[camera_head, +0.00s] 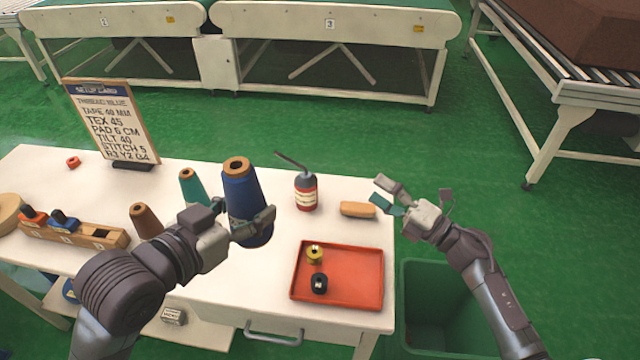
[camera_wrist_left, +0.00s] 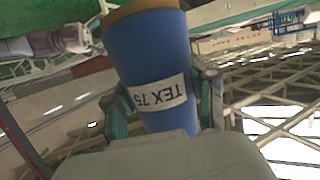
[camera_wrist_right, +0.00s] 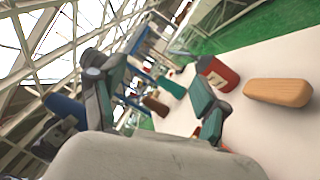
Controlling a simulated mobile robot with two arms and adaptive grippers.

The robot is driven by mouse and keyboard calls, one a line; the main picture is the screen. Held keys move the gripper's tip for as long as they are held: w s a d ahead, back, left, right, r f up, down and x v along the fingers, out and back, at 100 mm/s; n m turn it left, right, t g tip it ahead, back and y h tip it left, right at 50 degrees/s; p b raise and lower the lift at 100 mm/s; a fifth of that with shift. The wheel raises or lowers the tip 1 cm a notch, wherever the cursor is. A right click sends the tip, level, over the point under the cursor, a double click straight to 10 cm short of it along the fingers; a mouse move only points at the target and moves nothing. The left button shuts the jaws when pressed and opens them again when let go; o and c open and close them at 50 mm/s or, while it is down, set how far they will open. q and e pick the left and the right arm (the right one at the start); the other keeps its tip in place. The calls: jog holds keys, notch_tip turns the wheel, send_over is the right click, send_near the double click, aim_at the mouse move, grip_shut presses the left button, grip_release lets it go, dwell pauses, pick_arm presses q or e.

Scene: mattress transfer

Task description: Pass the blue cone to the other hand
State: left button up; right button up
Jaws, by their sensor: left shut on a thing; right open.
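The blue cone (camera_head: 241,196) is a dark blue thread cone with a tan top, upright at the middle of the table in the head view. My left gripper (camera_head: 252,226) is shut on it. In the left wrist view the blue cone (camera_wrist_left: 155,70) fills the middle between the fingers and carries a "TEX 75" label. I cannot tell whether its base touches the table. My right gripper (camera_head: 415,202) is open and empty, beyond the table's right edge, apart from the cone. In the right wrist view the blue cone (camera_wrist_right: 68,110) shows at the left, partly hidden.
A red tray (camera_head: 372,291) holds two spools. Green (camera_head: 188,186) and brown cones (camera_head: 146,221) are left. A sign (camera_head: 112,120) stands behind. A green bin (camera_head: 421,310) is right.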

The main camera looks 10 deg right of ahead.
jog(key=s+a+r+n+g+y, duration=0.5)
jog(key=a+r+n+g, duration=0.2)
jog(key=a+r+n, duration=0.5)
jog(key=n+g, duration=0.5)
jog(key=n, duration=0.6)
send_near(253, 188)
jog(key=w+a, duration=0.1)
jog(key=a, duration=0.3)
jog(key=w+a, duration=0.1)
jog(key=a, duration=0.3)
jog(key=w+a, duration=0.1)
jog(key=a, duration=0.3)
jog(key=shift+a+f, duration=0.25)
jog(key=shift+s, duration=0.1)
grip_shut()
pick_arm(q)
jog(key=o, duration=1.5)
jog(key=shift+c, duration=0.2)
